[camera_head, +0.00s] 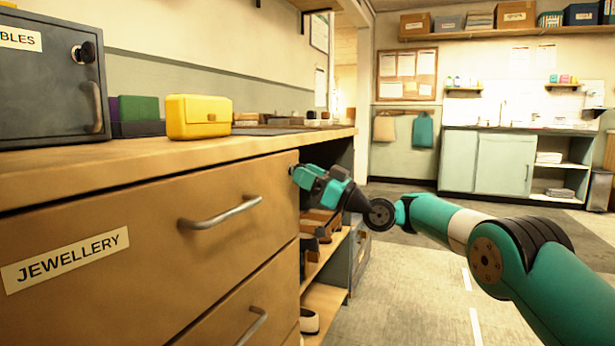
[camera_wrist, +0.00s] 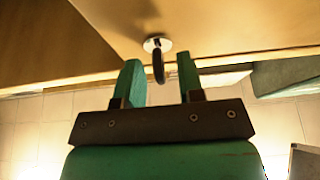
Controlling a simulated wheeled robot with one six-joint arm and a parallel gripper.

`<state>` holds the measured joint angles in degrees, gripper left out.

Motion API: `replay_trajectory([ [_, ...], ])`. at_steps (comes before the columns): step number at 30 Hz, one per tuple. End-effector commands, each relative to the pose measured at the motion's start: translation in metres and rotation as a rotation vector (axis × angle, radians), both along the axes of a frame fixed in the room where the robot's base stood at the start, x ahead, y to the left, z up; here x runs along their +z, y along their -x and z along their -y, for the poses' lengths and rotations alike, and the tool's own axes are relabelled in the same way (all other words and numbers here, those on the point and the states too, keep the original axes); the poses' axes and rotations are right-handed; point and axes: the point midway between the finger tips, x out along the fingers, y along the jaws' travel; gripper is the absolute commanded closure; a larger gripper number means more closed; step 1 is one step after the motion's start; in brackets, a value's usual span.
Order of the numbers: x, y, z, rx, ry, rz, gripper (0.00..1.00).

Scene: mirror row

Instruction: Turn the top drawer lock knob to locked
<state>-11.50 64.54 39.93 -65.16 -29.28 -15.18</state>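The top drawer (camera_head: 150,235) is wooden, with a "JEWELLERY" label and a metal bar handle (camera_head: 222,213); it looks closed. The lock knob (camera_wrist: 158,46) shows in the wrist view as a round pale plate with a dark lever (camera_wrist: 159,68) pointing down in the picture. My gripper (camera_wrist: 160,72) is open, one green finger on each side of the lever, with visible gaps to both. In the head view, my gripper (camera_head: 298,174) is at the drawer front's upper right end and hides most of the knob.
A second drawer with a handle (camera_head: 253,326) lies below. The countertop (camera_head: 150,162) overhangs above, bearing a yellow box (camera_head: 198,117) and a dark safe (camera_head: 50,80). Open shelves (camera_head: 325,255) with shoes stand right of the drawers. The floor (camera_head: 400,290) to the right is clear.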

Motion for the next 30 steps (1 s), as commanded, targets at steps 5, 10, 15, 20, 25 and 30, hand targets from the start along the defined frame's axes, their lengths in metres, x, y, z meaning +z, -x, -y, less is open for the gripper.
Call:
replay_trajectory([
  [5, -0.001, 0.0, 0.003, -0.001, 0.0, -0.002, 0.65],
  [10, -0.009, 0.006, 0.021, -0.003, 0.001, -0.005, 0.65],
  [15, -0.024, 0.018, 0.058, -0.005, -0.001, -0.008, 0.65],
  [20, -0.045, 0.029, 0.084, -0.002, -0.001, 0.002, 0.65],
  [25, -0.053, 0.036, 0.101, -0.003, 0.0, 0.003, 0.65],
  [30, -0.059, 0.04, 0.114, -0.002, -0.001, 0.004, 0.65],
])
